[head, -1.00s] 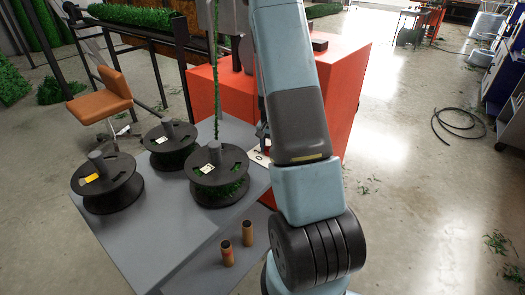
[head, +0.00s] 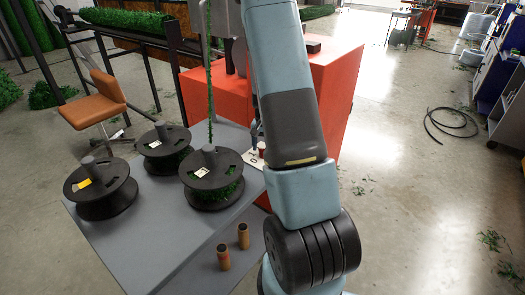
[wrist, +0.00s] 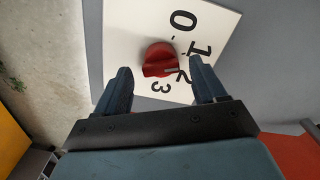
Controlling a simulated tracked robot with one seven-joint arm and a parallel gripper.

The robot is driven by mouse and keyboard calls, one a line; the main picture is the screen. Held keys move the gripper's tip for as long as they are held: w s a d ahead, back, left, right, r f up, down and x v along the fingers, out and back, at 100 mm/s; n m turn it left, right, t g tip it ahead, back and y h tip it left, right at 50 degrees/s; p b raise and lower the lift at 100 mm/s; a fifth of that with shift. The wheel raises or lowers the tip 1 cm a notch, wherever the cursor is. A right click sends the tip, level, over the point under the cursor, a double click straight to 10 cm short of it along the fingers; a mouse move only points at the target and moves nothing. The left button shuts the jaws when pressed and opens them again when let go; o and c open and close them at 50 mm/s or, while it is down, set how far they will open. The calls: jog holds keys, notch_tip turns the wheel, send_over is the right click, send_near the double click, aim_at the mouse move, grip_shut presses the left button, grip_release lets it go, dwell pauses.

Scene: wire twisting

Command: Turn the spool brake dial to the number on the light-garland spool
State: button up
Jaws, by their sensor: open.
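The red brake dial (wrist: 158,60) sits on a white plate (wrist: 125,20) marked 0, 1, 2 and 3. In the wrist view my gripper (wrist: 160,78) is open, with one finger on each side of the dial and gaps between. In the head view the front-right spool (head: 211,178) carries green garland, and a green strand (head: 210,90) rises from it. Its white tag (head: 201,172) is too small to read. The dial plate (head: 252,158) is partly hidden behind my arm.
Two more black spools stand on the grey table (head: 165,225): one at left with a yellow tag (head: 100,190), one behind (head: 163,150). Two small brown cylinders (head: 233,247) stand near the front. An orange-red cabinet (head: 330,90) stands behind my arm.

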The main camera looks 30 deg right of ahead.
notch_tip(320, 180, up, 12)
dwell(0.4)
jog(key=shift+r, duration=0.1)
dwell(0.4)
jog(key=s+a+r+n+t, duration=0.2)
jog(key=s+a+r, duration=0.2)
jog(key=a+r, duration=0.5)
jog(key=s+a+r+n+t, duration=0.1)
jog(key=s+a+r+n, duration=0.2)
jog(key=s+a+r, duration=0.3)
jog(key=s+a+r+n+t, duration=0.2)
jog(key=s+a+r, duration=0.4)
jog(key=s, duration=0.8)
notch_tip(320, 180, up, 3)
jog(key=shift+a+f+n, duration=0.2)
jog(key=shift+a+n, duration=0.2)
jog(key=shift+n, duration=0.4)
jog(key=shift+s+a+t, duration=0.2)
jog(key=shift+s+t, duration=0.1)
jog(key=shift+s, duration=0.5)
jog(key=shift+c, duration=0.2)
